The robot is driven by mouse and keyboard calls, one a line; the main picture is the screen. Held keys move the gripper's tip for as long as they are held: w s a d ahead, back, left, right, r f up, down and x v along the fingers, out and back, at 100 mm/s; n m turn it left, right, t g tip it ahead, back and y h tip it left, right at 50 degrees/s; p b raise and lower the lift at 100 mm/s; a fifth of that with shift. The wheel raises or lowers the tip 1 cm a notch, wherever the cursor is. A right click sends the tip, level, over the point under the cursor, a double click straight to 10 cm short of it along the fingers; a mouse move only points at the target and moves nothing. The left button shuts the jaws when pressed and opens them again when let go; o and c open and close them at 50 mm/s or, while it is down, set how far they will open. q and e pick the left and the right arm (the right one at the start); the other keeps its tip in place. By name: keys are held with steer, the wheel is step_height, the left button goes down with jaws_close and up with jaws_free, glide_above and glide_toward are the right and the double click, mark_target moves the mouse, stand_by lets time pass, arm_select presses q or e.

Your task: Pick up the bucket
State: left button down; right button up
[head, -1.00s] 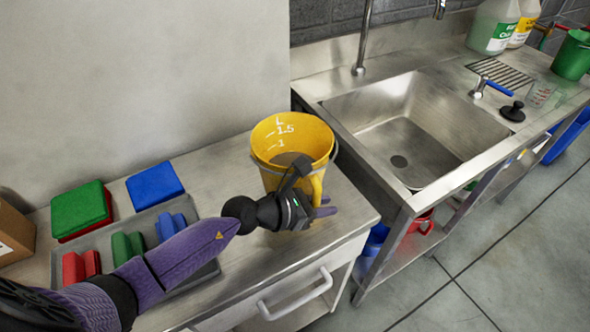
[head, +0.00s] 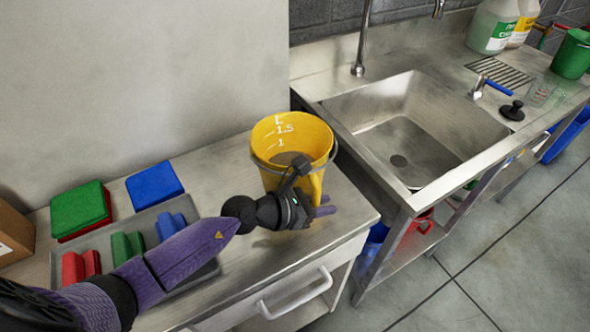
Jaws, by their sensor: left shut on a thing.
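The yellow bucket (head: 291,139) stands upright on the metal counter, left of the sink. White volume marks show on its inner wall, and a thin wire handle hangs around its outside. My left gripper (head: 318,205) is at the bucket's front side and is shut on it. The gripper body hides part of the bucket's lower front, so the exact contact is hard to see. My right gripper is not in view.
A grey tray (head: 208,272) with red, green and blue pad holders lies left of the bucket, with green (head: 80,207) and blue (head: 155,185) pads behind. The sink (head: 410,125) is to the right. A drawer handle (head: 296,296) juts out in front.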

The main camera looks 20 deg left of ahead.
arm_select(q)
steer(key=shift+r, duration=0.1)
step_height(320, 180, up, 10)
steer(key=p, duration=0.6)
stand_by(0.4)
steer(key=c, duration=1.1)
jaws_free()
jaws_close()
